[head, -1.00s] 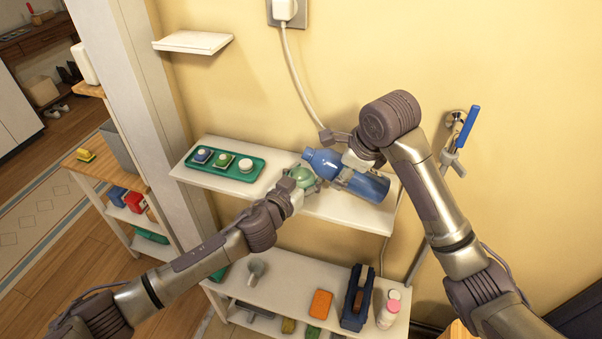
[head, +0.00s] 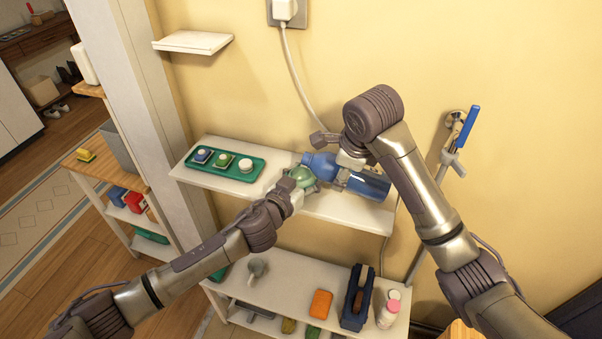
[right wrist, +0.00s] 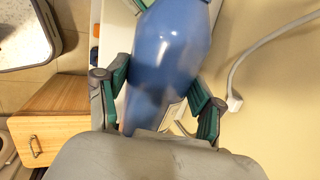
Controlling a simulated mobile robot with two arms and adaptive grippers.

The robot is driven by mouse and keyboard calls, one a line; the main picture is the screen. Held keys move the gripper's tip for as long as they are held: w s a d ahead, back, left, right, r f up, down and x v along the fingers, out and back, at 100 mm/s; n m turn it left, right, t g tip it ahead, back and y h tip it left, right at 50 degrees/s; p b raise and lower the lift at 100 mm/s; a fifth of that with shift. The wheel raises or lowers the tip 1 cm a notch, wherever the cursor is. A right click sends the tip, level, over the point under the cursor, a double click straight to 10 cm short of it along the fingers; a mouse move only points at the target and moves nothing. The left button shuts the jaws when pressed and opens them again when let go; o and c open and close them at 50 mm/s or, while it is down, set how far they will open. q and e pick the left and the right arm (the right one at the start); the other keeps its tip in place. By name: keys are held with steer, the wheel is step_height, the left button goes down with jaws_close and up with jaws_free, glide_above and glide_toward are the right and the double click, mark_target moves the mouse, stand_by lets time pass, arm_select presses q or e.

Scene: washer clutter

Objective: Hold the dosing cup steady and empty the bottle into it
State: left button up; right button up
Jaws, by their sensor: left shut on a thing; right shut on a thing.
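The blue bottle (head: 369,185) lies tilted nearly on its side above the upper white shelf, its neck end toward the left. My right gripper (head: 350,161) is shut on it; the bottle also fills the middle of the right wrist view (right wrist: 165,60), between the green-padded fingers (right wrist: 160,100). The green dosing cup (head: 302,176) is under the bottle's neck end. My left gripper (head: 296,186) is shut on the cup and partly covers it. The bottle's mouth and the inside of the cup cannot be made out.
A green tray (head: 255,172) with several small items stands on the left of the upper shelf (head: 345,215). The lower shelf (head: 280,290) holds an orange block (head: 320,304), a dark blue caddy (head: 357,300) and a pink-capped bottle (head: 389,312). A white cable hangs on the wall behind.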

steer(key=shift+a+r+h, duration=0.1)
steer(key=shift+h, duration=0.3)
steer(key=shift+r+g+h, duration=0.3)
steer(key=shift+r+h, duration=0.3)
steer(key=shift+r, duration=0.05)
stand_by(0.4)
steer(key=shift+w+a+f+n+g+h, duration=0.15)
steer(key=shift+a+n+g+h, duration=0.2)
steer(key=shift+h, duration=0.45)
stand_by(0.3)
steer(key=shift+w+a+r+n+g+h, duration=0.15)
steer(key=shift+a+r+h, duration=0.15)
steer(key=shift+r+h, duration=0.25)
steer(key=shift+a+r+n+g+h, duration=0.1)
steer(key=shift+a+r+h, duration=0.15)
steer(key=shift+r+h, duration=0.3)
stand_by(2.9)
steer(key=shift+s+d+f+y, duration=0.15)
steer(key=shift+f+y, duration=0.2)
steer(key=shift+f, duration=0.15)
steer(key=shift+s+d+f+y, duration=0.1)
steer(key=shift+f+y, duration=0.25)
steer(key=shift+f, duration=0.1)
steer(key=shift+d+f, duration=0.15)
steer(key=shift+d+t+y, duration=0.2)
steer(key=shift+t+y, duration=0.1)
steer(key=shift+t, duration=0.1)
